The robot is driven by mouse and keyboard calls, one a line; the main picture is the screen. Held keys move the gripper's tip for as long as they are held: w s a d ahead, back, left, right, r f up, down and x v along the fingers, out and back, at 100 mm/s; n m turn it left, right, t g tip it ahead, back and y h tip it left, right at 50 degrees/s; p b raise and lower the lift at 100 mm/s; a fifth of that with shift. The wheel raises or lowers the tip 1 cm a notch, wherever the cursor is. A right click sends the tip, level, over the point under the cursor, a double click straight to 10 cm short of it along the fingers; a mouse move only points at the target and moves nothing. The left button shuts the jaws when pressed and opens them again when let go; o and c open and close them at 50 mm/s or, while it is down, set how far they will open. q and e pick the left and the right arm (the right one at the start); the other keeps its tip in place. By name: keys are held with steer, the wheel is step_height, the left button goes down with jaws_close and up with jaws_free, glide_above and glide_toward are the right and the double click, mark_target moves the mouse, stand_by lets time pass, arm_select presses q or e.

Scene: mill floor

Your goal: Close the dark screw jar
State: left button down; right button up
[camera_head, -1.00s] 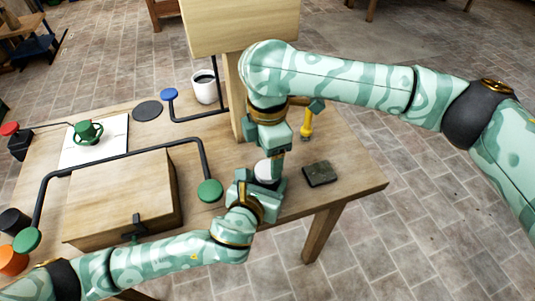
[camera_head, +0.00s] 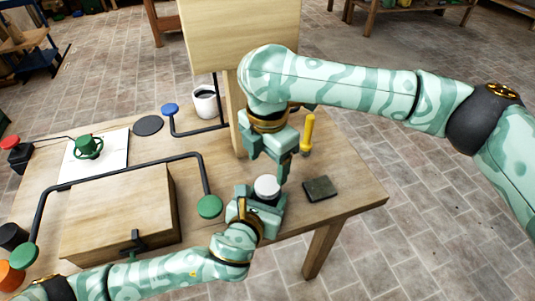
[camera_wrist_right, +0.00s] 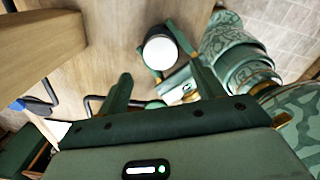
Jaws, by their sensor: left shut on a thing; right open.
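The screw jar stands upright near the table's front edge, with a pale round lid (camera_head: 267,187) on top; the lid also shows in the right wrist view (camera_wrist_right: 160,52) above a dark rim. The jar's body is mostly hidden by my left gripper, and I cannot tell how tightly the lid sits. My left gripper (camera_head: 261,203) is shut on the jar from the front. My right gripper (camera_head: 280,166) is open and empty just above the lid, pointing down. In the wrist view its fingers (camera_wrist_right: 163,88) are spread, with the lid beyond them.
A dark flat block (camera_head: 319,188) and a yellow-handled tool (camera_head: 307,134) are right of the jar. A wooden post (camera_head: 236,115) stands behind. A wooden box (camera_head: 115,215), a black bent rod with green ends (camera_head: 209,206) and a white mug (camera_head: 204,101) are left.

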mark_target(267, 184)
step_height(267, 184, down, 6)
steer(key=shift+f, duration=0.25)
steer(key=c, duration=1)
steer(key=o, duration=1.2)
steer(key=shift+c, duration=0.2)
step_height(267, 184, up, 12)
